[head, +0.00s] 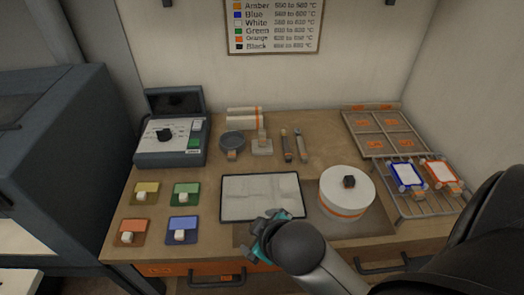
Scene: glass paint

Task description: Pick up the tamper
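The likely tamper (262,146) stands on the wooden bench at the back middle, a small pale tool with a flat base and an upright handle. It is between a round grey sieve-like dish (232,139) and two slim upright tools. My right gripper (264,234), with teal fingers, is over the bench's front edge, just in front of the white tray. It is well apart from the tamper. The wrist hides much of the gripper, so its opening is unclear. My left gripper is not in view.
A dark-rimmed white tray (260,188) lies between gripper and tamper. A white drum (346,193) with a black knob stands right of it. Coloured cards with pale blocks lie left, behind them a control box (171,143). A wire rack (428,207) is at right.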

